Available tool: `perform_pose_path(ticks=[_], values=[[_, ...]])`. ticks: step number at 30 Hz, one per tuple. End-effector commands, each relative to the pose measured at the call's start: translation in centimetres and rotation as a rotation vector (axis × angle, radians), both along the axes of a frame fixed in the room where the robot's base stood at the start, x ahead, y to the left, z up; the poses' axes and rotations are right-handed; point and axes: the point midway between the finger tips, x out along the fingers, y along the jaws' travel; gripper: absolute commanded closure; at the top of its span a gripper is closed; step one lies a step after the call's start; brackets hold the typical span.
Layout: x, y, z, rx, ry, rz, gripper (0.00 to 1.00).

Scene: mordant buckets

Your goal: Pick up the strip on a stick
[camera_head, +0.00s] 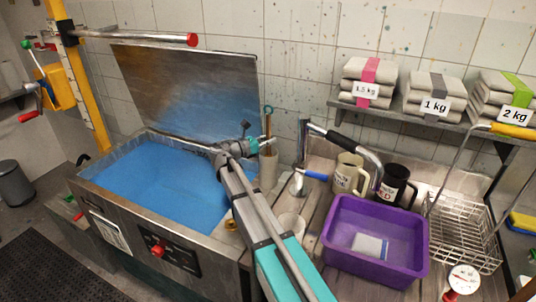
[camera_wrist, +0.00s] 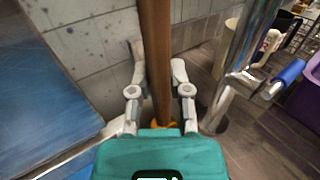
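A brown wooden stick (camera_wrist: 156,45) runs upright through the wrist view, between the two fingers of my gripper (camera_wrist: 158,62). The fingertips lie close to the stick's two sides; I cannot tell whether they touch it. I cannot make out a strip.
A blue-filled metal basin (camera_head: 160,185) with a raised lid (camera_head: 190,90) lies left. A purple tub (camera_head: 345,240), two mugs, a curved metal tube and a wire rack (camera_head: 465,230) crowd the right. Stacked weight bags (camera_head: 368,82) sit on the shelf above.

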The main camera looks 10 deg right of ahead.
Motion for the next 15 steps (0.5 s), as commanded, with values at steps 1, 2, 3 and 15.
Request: perform_pose_path(ticks=[1,2,3,15], values=[[0.00,0.01,0.00,0.000,0.000,0.000,0.94],[0.00,0.02,0.00,0.000,0.000,0.000,1.00],[0.00,0.02,0.00,0.000,0.000,0.000,1.00],[0.00,0.06,0.08,0.000,0.000,0.001,1.00]])
